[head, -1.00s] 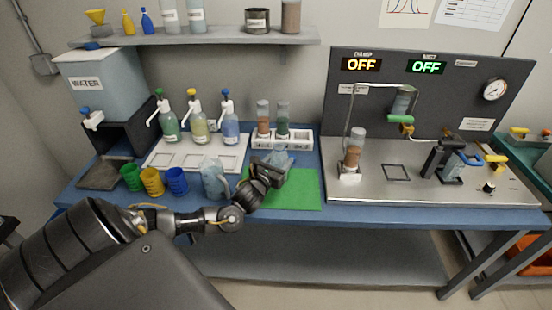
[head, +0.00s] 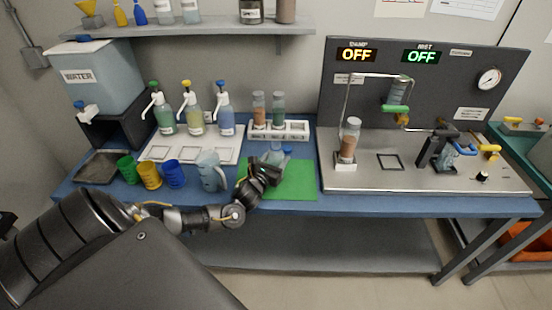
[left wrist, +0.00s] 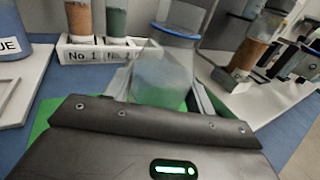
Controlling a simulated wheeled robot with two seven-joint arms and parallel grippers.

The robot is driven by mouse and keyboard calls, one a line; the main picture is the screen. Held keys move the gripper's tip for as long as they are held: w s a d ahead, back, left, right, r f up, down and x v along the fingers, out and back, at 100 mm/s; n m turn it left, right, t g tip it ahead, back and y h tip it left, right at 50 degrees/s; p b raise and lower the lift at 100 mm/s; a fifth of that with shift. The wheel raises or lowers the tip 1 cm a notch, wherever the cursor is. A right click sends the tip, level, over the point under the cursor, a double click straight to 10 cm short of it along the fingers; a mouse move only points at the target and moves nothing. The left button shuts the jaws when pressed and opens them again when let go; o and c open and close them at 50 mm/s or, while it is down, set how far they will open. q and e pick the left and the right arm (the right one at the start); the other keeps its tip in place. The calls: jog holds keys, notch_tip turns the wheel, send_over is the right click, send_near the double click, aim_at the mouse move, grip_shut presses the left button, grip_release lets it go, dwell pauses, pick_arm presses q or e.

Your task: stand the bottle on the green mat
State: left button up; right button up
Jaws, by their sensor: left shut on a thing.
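The bottle (head: 277,154), clear and pale blue-grey with a blue band, is between the fingers of my left gripper (head: 267,170), over the back part of the green mat (head: 297,188). The left wrist view shows its cloudy body (left wrist: 163,76) gripped between the two fingers, with the blue band above. The gripper hides the bottle's lower part in the head view. I cannot tell whether its base touches the mat or whether it is fully upright. Bits of the green mat (left wrist: 44,118) show beside the gripper in the left wrist view. My right gripper is not seen.
A clear jug (head: 211,172) stands just left of the mat. Behind is a white rack (head: 296,131) with two filled tubes. Green, yellow and blue cups (head: 174,174) stand farther left. A metal panel rig (head: 425,178) borders the mat's right. The mat's front right is bare.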

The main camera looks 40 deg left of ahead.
pick_arm(q)
jog(key=o, duration=1.3)
jog(key=shift+r, duration=0.1)
jog(key=s, duration=0.4)
jog(key=s+d, duration=0.1)
jog(key=s, duration=0.3)
jog(key=s+d+b, duration=0.1)
jog(key=s, duration=0.2)
jog(key=shift+s+d, duration=0.2)
jog(key=shift+s, duration=0.2)
